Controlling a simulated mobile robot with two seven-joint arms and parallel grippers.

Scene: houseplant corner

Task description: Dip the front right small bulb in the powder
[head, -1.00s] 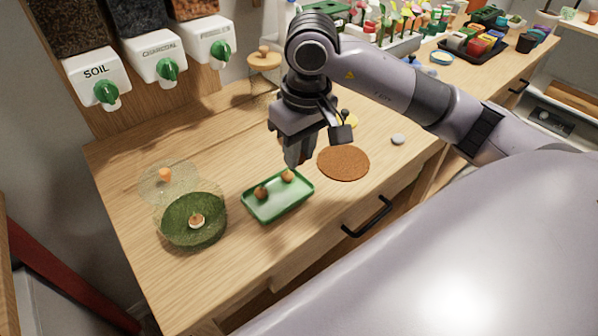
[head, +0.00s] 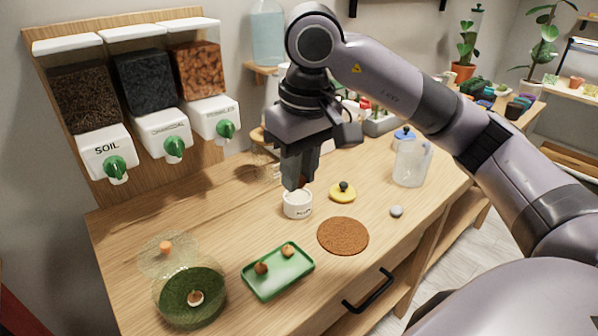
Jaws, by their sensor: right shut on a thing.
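My right gripper (head: 299,180) points down over a small white pot (head: 297,207) with a label too small to read for sure. Its jaws are shut on a small brown bulb (head: 303,184), mostly hidden by the fingers, at or just above the pot's mouth. I cannot tell whether it touches powder; the pot's inside is hidden. A green tray (head: 278,286) in front holds two small brown bulbs, one at the left (head: 261,268) and one at the right (head: 288,250). My left gripper is not in view.
A yellow lid with a black knob (head: 343,192) lies right of the pot. A green moss-filled glass bowl (head: 190,298) stands front left.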

